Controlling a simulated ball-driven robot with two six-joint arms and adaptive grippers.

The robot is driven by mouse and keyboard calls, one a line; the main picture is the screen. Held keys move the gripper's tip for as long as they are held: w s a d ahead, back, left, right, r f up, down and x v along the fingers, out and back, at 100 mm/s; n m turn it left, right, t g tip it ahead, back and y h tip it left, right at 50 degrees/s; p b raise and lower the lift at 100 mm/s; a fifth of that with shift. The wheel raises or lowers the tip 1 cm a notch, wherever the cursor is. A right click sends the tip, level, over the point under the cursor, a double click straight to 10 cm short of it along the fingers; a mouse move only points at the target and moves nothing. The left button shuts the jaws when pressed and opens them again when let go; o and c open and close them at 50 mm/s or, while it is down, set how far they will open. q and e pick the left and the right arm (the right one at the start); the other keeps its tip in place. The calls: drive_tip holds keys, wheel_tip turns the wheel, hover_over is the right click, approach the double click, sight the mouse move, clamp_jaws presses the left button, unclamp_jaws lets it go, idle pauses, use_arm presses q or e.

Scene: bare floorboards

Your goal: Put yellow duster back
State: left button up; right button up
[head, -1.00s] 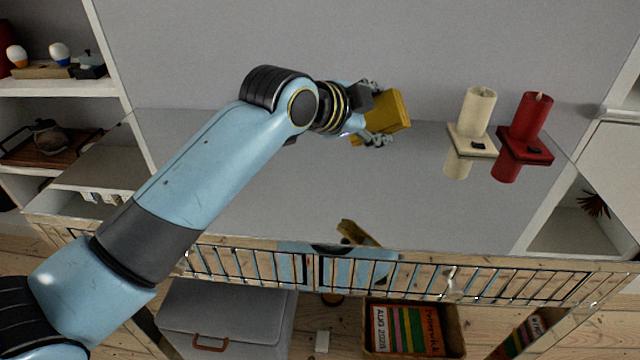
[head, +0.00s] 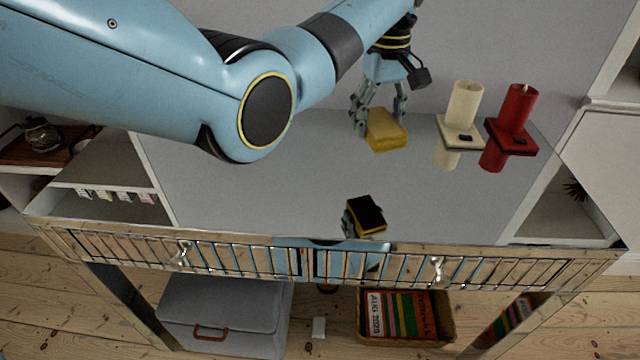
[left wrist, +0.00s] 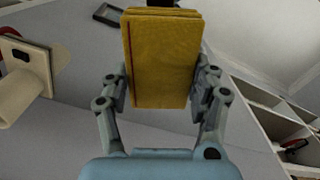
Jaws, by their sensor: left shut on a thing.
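The yellow duster (head: 386,131) is a yellow block held above the mirrored console table (head: 290,190). My left gripper (head: 380,112) comes down from above and is shut on it. In the left wrist view the duster (left wrist: 162,60) sits between both fingers of the left gripper (left wrist: 163,85). A reflection of the duster with a dark underside shows in the tabletop, well apart from the duster itself. My right gripper is not in view.
A cream candle (head: 465,103) and a red candle (head: 517,108) on square holders stand right of the duster. Below the table are a grey box (head: 225,315) and a basket of books (head: 450,335). The tabletop's left and middle are clear.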

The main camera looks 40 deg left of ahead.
use_arm(q)
drive_tip(key=p, duration=0.2)
hover_over(319, 188)
drive_tip(key=f, duration=0.4)
drive_tip(key=w+f, duration=0.1)
drive_tip(key=f, duration=0.1)
drive_tip(key=shift+d, duration=0.2)
drive_tip(key=shift+s+a+f, duration=0.2)
drive_tip(key=shift+s+f, duration=0.05)
drive_tip(key=shift+s, duration=0.05)
drive_tip(key=shift+s+f, duration=0.15)
drive_tip(key=shift+f, duration=0.05)
wheel_tip(319, 188, down, 4)
drive_tip(key=o, duration=1)
drive_tip(key=shift+c, duration=0.2)
drive_tip(key=shift+o, duration=0.4)
drive_tip(key=shift+r, duration=0.15)
